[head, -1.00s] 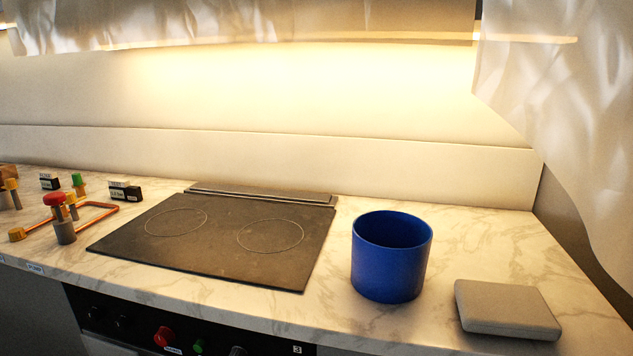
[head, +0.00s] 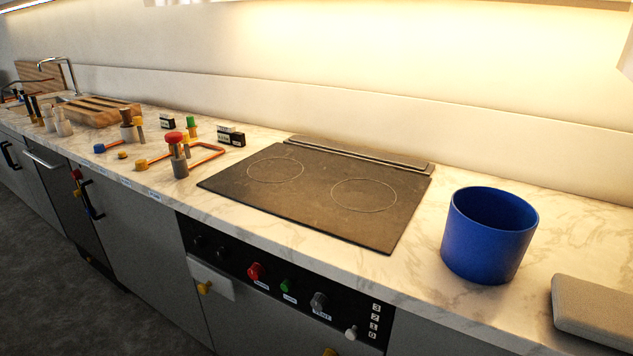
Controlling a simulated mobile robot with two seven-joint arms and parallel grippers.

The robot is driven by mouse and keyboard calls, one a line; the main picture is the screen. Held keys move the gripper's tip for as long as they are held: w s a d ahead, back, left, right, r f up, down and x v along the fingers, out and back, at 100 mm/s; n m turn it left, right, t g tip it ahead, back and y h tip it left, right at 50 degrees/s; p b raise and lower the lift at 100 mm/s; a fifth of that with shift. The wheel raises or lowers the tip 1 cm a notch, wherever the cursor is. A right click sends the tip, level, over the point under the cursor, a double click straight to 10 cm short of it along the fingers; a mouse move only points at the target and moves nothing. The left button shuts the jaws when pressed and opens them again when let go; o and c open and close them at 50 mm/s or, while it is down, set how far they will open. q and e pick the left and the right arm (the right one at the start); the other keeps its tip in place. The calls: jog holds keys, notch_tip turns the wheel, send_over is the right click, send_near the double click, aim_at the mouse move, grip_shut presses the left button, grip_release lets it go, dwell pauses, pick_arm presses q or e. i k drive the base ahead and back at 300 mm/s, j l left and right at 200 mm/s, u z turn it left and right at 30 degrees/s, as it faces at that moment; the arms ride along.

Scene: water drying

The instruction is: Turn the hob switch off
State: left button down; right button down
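The black hob (head: 318,192) with two ring marks lies in the marble counter. Below it, the black control panel (head: 232,262) is set in the cabinet front. It carries a red knob (head: 255,271), a green knob (head: 287,286), a grey knob (head: 319,302) and a small white knob (head: 352,332) beside a printed number scale. Small labels sit by the knobs but are too small to read, so I cannot tell which one is the hob switch or its setting. Neither of my grippers is in view.
A blue pot (head: 489,236) stands on the counter right of the hob, with a grey flat box (head: 597,312) beyond it. Red-topped and orange fittings (head: 178,155) stand left of the hob. A wooden board (head: 97,113) lies farther left. Dark floor (head: 60,285) is clear at lower left.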

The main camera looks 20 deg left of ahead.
aim_at(256, 271)
jog(key=j, duration=1.15)
jog(key=i+j, duration=0.15)
jog(key=j, duration=2.1)
jog(key=i, duration=0.05)
